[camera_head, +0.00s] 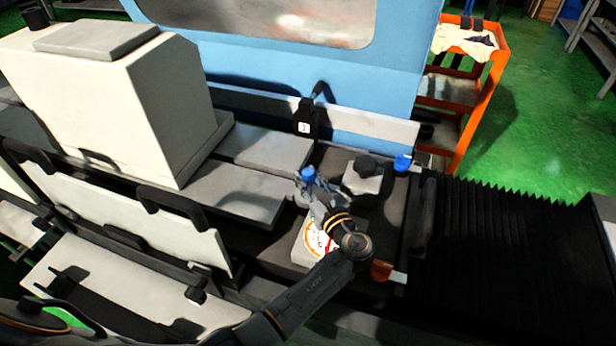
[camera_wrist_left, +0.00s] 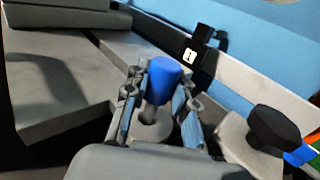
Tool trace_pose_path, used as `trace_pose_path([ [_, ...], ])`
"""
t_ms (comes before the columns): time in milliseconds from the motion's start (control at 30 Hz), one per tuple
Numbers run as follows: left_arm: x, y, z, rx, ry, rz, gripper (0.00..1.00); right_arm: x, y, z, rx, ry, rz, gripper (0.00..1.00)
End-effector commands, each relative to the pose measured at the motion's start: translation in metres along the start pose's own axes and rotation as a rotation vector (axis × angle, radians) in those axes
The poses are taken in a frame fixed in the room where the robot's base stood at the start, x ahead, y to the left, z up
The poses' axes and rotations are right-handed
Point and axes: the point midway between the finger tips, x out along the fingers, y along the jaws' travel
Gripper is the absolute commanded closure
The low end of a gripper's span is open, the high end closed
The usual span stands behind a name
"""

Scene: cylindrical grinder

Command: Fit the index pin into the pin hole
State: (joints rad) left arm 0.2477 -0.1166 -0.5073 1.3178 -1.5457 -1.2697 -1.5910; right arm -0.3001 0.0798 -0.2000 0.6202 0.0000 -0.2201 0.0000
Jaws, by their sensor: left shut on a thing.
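The index pin has a blue head and a grey shaft. Its head (camera_head: 308,173) shows at my left gripper's fingertips (camera_head: 311,184) in the head view. In the left wrist view the pin (camera_wrist_left: 165,75) stands nearly upright between the two fingers of my left gripper (camera_wrist_left: 160,98), which is shut on it. A round grey disc (camera_wrist_left: 157,131) with a dark opening lies below the pin. The pin's lower end is over or at this opening; I cannot tell whether it is inside. My right gripper is not in view.
A black knob on a grey block (camera_head: 363,181) stands right of my gripper, with another blue-headed part (camera_head: 402,162) beyond it. Grey machine slabs (camera_head: 240,190) lie to the left. A black tag holder (camera_head: 305,118) stands behind. Black bellows (camera_head: 500,240) are at right.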

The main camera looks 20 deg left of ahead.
Motion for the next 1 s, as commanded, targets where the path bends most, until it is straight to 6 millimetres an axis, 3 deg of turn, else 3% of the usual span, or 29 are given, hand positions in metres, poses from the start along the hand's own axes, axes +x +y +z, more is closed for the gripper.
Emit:
trace_pose_path([
  [1000,0.0,0.0,-0.026,0.0,-0.002,0.0,1.0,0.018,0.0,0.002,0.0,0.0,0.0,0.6],
])
